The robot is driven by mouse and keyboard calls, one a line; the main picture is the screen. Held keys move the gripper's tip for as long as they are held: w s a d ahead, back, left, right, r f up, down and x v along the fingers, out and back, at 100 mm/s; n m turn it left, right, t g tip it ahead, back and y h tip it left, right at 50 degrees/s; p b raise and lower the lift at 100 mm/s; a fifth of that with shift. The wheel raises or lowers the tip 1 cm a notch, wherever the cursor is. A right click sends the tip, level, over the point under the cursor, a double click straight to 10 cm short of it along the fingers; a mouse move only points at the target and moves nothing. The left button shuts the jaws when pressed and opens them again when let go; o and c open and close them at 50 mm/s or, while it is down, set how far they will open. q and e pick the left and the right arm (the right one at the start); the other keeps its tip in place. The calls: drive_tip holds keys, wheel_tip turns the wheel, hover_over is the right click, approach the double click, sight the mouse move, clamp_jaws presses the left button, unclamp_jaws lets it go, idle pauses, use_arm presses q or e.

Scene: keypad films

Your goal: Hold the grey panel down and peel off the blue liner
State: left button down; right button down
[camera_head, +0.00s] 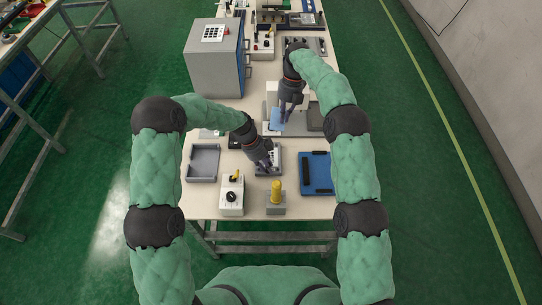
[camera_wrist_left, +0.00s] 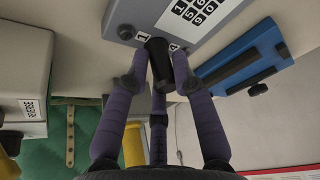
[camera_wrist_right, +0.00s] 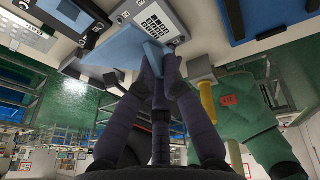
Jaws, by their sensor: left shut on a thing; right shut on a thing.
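The grey panel (camera_head: 275,161) lies on the table, with a white keypad on its face in the left wrist view (camera_wrist_left: 150,9). My left gripper (camera_head: 266,162) is over the panel, its fingers shut around a black upright piece (camera_wrist_left: 158,66) at the panel's edge. The fingers hide part of the panel. My right gripper (camera_head: 283,112) is farther back, shut on the blue liner (camera_head: 277,120), a thin light-blue sheet. The liner hangs from the fingertips, raised and apart from the panel in the head view. It also shows in the right wrist view (camera_wrist_right: 122,48), where the panel's keypad is uncovered.
A grey tray (camera_head: 191,166), a white knob box (camera_head: 231,203), a yellow cylinder (camera_head: 276,188) in a grey block and a blue case (camera_head: 316,170) stand around the panel. A grey cabinet (camera_head: 213,62) is at the back left. A bare strip of table runs along the front.

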idle(0.4)
use_arm(q)
drive_tip(key=c, duration=1)
unclamp_jaws()
drive_tip(key=shift+o, duration=0.2)
drive_tip(key=v, duration=0.9)
drive_tip(key=shift+r, duration=0.15)
drive_tip(key=shift+r+p, duration=1.1)
drive_tip(key=shift+r, duration=1.25)
use_arm(e)
drive_tip(key=shift+r, duration=1.1)
